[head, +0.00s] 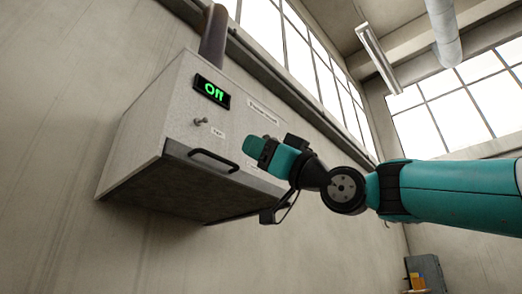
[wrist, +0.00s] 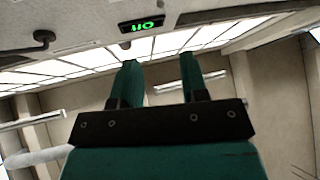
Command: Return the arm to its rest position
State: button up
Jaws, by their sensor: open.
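My teal and black arm reaches in from the right in the head view. My gripper (head: 256,147) is in front of the grey wall-mounted box (head: 150,125), near its right part; I cannot tell how close it is. In the wrist view my gripper (wrist: 160,75) shows two teal fingers standing apart with nothing between them. The gripper is open and empty. The box has a display (head: 212,91) reading "Off" in green, which also shows upside down in the wrist view (wrist: 142,27).
The box has a small knob (head: 202,121) and a dark handle (head: 213,161) on its front. A pipe (head: 213,35) rises from its top. Windows line the walls above. A grey cabinet (head: 430,270) stands far off at the lower right. The space below the arm looks clear.

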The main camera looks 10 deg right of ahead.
dwell(0.3)
notch_tip(320, 180, down, 24)
jog(key=a+m+g+h+p, duration=0.3)
jog(key=m+g+h+p, duration=0.35)
jog(key=h, duration=0.35)
jog(key=s+d+f+g+h+p, duration=0.2)
jog(key=s+d+f+g+h, duration=0.1)
jog(key=s+f, duration=0.6)
jog(key=s+d+f+g+h+p, duration=0.2)
jog(key=s+f+g, duration=0.4)
jog(key=s+f, duration=0.4)
jog(key=shift+s+d+f+h+p, duration=0.2)
jog(key=shift+s+d+h+p, duration=0.3)
jog(key=shift+d, duration=0.45)
jog(key=shift+w+m, duration=0.15)
jog(key=shift+m, duration=0.1)
jog(key=shift+c, duration=0.3)
